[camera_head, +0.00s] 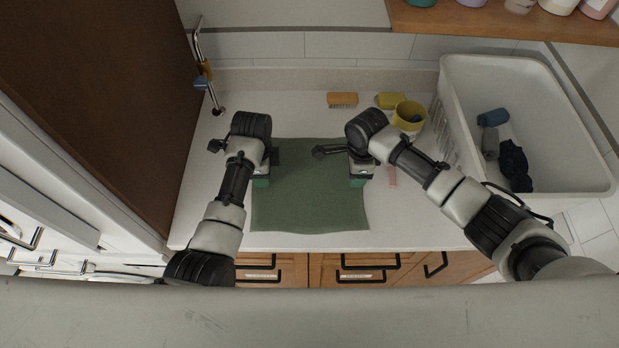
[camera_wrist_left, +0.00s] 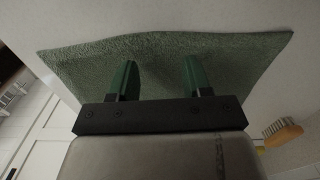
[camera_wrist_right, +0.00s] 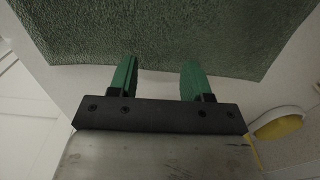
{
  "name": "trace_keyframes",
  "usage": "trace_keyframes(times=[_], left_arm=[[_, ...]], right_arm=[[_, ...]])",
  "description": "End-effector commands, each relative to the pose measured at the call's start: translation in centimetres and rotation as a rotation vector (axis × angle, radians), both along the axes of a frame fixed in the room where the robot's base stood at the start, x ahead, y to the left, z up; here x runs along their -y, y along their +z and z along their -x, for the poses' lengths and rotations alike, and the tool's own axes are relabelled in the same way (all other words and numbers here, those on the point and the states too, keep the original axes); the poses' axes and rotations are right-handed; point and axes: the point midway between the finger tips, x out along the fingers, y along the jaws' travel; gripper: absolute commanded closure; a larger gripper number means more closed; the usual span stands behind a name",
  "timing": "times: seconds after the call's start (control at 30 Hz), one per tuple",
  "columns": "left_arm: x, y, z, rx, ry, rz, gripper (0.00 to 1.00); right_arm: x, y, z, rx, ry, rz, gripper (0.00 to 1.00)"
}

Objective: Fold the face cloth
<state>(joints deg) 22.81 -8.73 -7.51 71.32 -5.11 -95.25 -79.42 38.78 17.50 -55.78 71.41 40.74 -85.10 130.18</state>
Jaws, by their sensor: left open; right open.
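The green face cloth (camera_head: 308,200) lies spread out flat on the pale counter, close to the front edge. My left gripper (camera_head: 262,180) is at the cloth's left side, and my right gripper (camera_head: 357,181) is at its right side. In the left wrist view the fingers of my left gripper (camera_wrist_left: 160,78) are apart, with the cloth (camera_wrist_left: 155,55) beyond them and nothing between them. In the right wrist view the fingers of my right gripper (camera_wrist_right: 160,78) are apart and empty near the cloth's edge (camera_wrist_right: 160,40). The cloth parts under both hands are hidden.
A wooden brush (camera_head: 342,99), a yellow item (camera_head: 389,100) and a yellow cup (camera_head: 408,114) stand at the back. A white basket (camera_head: 462,120) with dark cloths is at right. A metal stand (camera_head: 208,75) is at back left.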

Motion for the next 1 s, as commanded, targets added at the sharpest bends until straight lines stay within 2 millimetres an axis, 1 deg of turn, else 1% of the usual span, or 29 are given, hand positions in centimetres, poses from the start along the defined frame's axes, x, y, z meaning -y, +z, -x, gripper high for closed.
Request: trace_keyframes(times=[0.1,0.2,0.47,0.6,0.67,0.8,1.0], left_arm=[[0.0,-1.0,0.0,-0.001,0.000,0.001,0.51],[0.0,-1.4,0.0,0.001,0.000,0.001,0.51],[0.0,-1.5,0.0,0.001,0.000,0.001,0.51],[0.0,-2.0,0.0,0.001,0.001,0.001,0.51],[0.0,-1.7,0.0,0.001,0.001,0.001,0.51],[0.0,-1.8,0.1,0.000,0.001,0.001,0.51],[0.0,-1.8,0.1,-0.001,0.001,0.001,0.66]], right_arm=[[0.0,-1.0,0.0,0.000,0.001,0.000,0.51],[0.0,-1.4,0.0,0.001,0.001,0.000,0.51],[0.0,-1.5,0.0,0.001,0.002,-0.001,0.51],[0.0,-2.0,0.0,0.001,0.002,-0.001,0.51],[0.0,-1.7,0.0,0.001,0.002,-0.001,0.51],[0.0,-1.9,0.0,0.000,0.002,-0.001,0.51],[0.0,-1.9,0.1,0.000,0.002,0.000,0.66]])
